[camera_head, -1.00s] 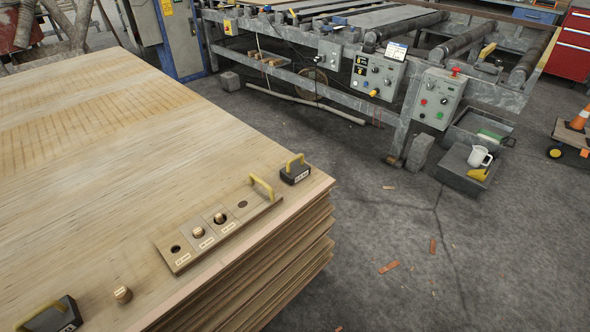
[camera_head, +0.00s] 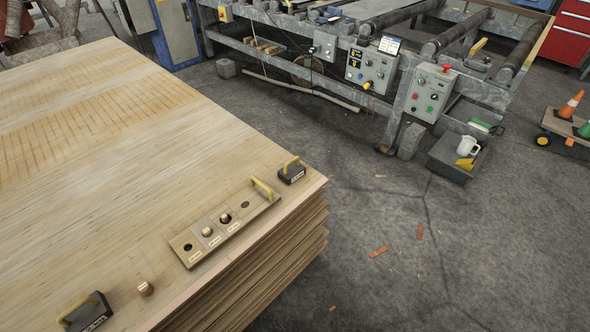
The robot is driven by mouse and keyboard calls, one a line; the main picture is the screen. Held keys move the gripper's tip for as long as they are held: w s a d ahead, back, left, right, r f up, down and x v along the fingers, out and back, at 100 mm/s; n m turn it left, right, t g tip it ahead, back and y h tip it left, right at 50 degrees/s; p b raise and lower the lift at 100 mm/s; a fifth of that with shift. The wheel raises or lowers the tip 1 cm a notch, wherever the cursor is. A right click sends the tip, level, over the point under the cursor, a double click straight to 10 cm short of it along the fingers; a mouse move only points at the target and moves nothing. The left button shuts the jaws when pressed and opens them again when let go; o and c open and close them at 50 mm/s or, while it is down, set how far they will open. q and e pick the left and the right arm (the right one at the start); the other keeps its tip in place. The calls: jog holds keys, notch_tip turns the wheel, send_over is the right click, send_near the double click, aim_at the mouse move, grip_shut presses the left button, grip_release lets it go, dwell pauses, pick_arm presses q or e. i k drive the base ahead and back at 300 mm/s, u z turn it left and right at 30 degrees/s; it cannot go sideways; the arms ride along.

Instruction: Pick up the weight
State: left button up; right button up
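Two dark block weights with yellow handles stand on the veneer stack (camera_head: 90,150). One weight (camera_head: 291,174) is at the stack's far right corner. The other weight (camera_head: 88,316) is at the near left, partly cut off by the bottom edge. Between them lies a wooden board (camera_head: 182,238) with round holes, small labels and a yellow handle (camera_head: 262,188). Small copper-coloured cylinders (camera_head: 207,231) sit in some of its holes. A loose one (camera_head: 145,288) stands on the veneer between the board and the near weight. Neither of my grippers is in view.
The stack's right edge drops to an open grey floor (camera_head: 370,220) with scattered reddish scraps. A roller machine (camera_head: 330,70) with control boxes stands behind. A grey box (camera_head: 450,160) with a white jug (camera_head: 468,146), and a cart (camera_head: 560,127) with cones, are at the right.

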aim_at(293, 170)
jog(key=z, duration=1.85)
jog(key=i, duration=2.75)
jog(key=u, duration=2.75)
